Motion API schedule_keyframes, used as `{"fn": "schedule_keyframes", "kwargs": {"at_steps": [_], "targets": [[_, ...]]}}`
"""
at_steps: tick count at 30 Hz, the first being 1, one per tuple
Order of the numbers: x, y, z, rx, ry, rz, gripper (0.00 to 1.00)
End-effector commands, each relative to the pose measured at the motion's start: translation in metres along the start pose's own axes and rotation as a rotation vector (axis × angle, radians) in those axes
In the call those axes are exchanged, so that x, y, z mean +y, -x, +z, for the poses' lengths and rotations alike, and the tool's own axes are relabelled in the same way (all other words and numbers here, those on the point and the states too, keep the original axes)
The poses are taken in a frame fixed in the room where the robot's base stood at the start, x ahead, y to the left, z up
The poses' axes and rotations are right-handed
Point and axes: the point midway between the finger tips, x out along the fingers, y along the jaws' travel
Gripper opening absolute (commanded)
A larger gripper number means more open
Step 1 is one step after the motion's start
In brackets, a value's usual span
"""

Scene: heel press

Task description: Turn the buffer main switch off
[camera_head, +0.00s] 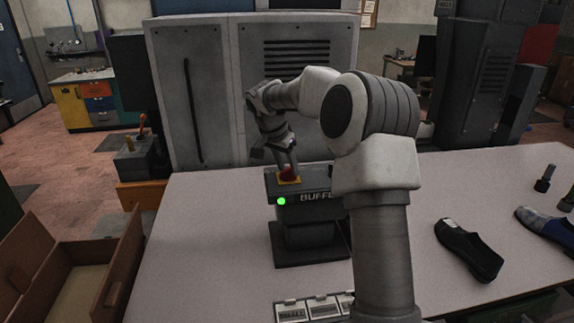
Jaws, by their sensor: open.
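The buffer's dark control box (306,226) stands on the table, with part of the label "BUFF" showing on its front. A green light (281,201) glows at the left of that front. On top sits a red knob (288,174) on a yellow plate (290,182). My gripper (289,168) points down at the red knob, its fingertips at or just above it; I cannot tell whether they touch. The gripper is open, though its fingers look small and close together here. My arm hides the right part of the box and its label.
The pale table (205,235) is clear left of the box. A black shoe (468,249) and a blue-and-black shoe (545,232) lie at the right. Small labelled plates (308,307) are at the front edge. A grey cabinet (195,90) stands behind.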

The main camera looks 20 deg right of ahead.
Motion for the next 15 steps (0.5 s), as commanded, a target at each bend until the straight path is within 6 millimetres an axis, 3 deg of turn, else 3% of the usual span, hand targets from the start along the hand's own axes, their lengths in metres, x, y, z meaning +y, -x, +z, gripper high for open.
{"fn": "schedule_keyframes", "kwargs": {"at_steps": [2,9,15], "targets": [[0.0000,0.0002,0.0000,0.000,0.000,0.000,0.44],[0.0000,0.0006,-0.0002,0.000,0.000,0.000,0.01],[0.0000,0.0007,-0.0003,0.001,0.000,0.000,0.00]]}}
